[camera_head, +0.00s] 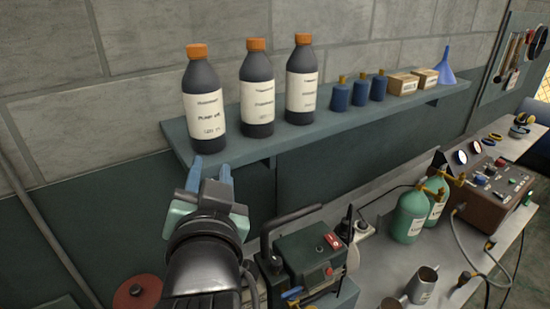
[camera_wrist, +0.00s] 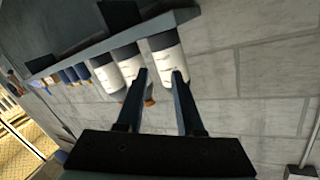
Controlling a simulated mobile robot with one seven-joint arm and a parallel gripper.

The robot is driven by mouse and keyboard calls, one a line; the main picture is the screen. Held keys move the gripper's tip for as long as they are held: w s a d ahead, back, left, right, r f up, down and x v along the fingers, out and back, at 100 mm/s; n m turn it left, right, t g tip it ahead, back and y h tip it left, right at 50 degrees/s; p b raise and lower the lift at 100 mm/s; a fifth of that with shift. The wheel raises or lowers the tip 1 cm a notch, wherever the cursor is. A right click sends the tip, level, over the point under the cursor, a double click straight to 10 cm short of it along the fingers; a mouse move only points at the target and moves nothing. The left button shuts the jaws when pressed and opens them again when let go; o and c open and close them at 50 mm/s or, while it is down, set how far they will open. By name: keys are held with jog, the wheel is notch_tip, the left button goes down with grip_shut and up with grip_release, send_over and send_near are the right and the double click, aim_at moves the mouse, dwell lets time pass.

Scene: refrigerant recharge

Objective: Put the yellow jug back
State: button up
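I see no yellow jug in either view. Three dark bottles with orange caps and white labels stand upright on the wall shelf (camera_head: 290,140): a left one (camera_head: 204,100), a middle one (camera_head: 257,90) and a right one (camera_head: 301,85). My gripper (camera_head: 211,167) is in front of the shelf's left end, its fingers pointing toward the left bottle. The fingers are apart with nothing held between them. In the wrist view, the gripper (camera_wrist: 159,74) shows open, with the nearest bottle's label (camera_wrist: 167,62) beyond the fingertips. Whether a finger touches that bottle, I cannot tell.
Blue small bottles (camera_head: 359,90), small boxes (camera_head: 403,84) and a blue funnel (camera_head: 445,68) fill the shelf's right part. Below, a green pump (camera_head: 310,250), green cylinders (camera_head: 410,217), a brown control box (camera_head: 488,190) with hoses and metal mugs (camera_head: 422,285) occupy the bench.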

jog(key=s+d+r+n+t+h, duration=0.1)
jog(key=s+d+r+t, duration=0.2)
jog(key=r, duration=0.6)
jog(key=s+d+r+n+t+h, duration=0.1)
jog(key=s+d+r+t, duration=0.2)
jog(key=r, duration=0.6)
jog(key=s+d+r+t+h, duration=0.1)
jog(key=s+d+r+t, duration=0.2)
jog(key=s+r, duration=0.3)
notch_tip(320, 180, up, 3)
jog(key=shift+d+f+n+t+h, duration=0.1)
jog(key=shift+d+n+t+h, duration=0.25)
jog(key=shift+t, duration=0.55)
notch_tip(320, 180, down, 5)
jog(key=b, duration=0.5)
jog(key=shift+w+f, duration=0.15)
jog(key=shift+f, duration=0.05)
